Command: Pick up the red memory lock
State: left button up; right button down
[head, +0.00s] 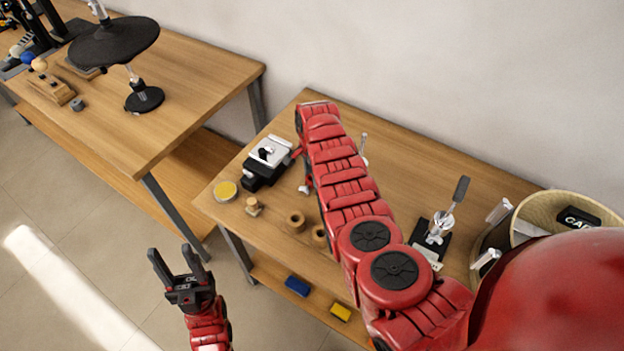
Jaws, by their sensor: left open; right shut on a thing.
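My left gripper (181,267) is at the lower left, over the floor. Its two black fingers are apart and nothing is between them. My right arm, red and segmented, reaches from the lower right across the table, and its gripper fingers are hidden behind the arm. A small red part (297,152) shows between the arm and a black device with a silver top (268,152). I cannot tell whether this is the red memory lock or whether it is held. No other red lock shows.
The wooden table (400,165) holds a yellow-topped disc (225,191), small wooden pieces (296,222), a lever press (436,229) and a round bin (545,207). Blue (297,286) and yellow (341,312) blocks lie on the lower shelf. Another table (190,85) stands left, beyond a gap.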

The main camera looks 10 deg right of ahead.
jog(key=shift+r, duration=0.15)
jog(key=shift+r, duration=0.5)
notch_tip(320, 180, up, 9)
jog(key=b, duration=0.3)
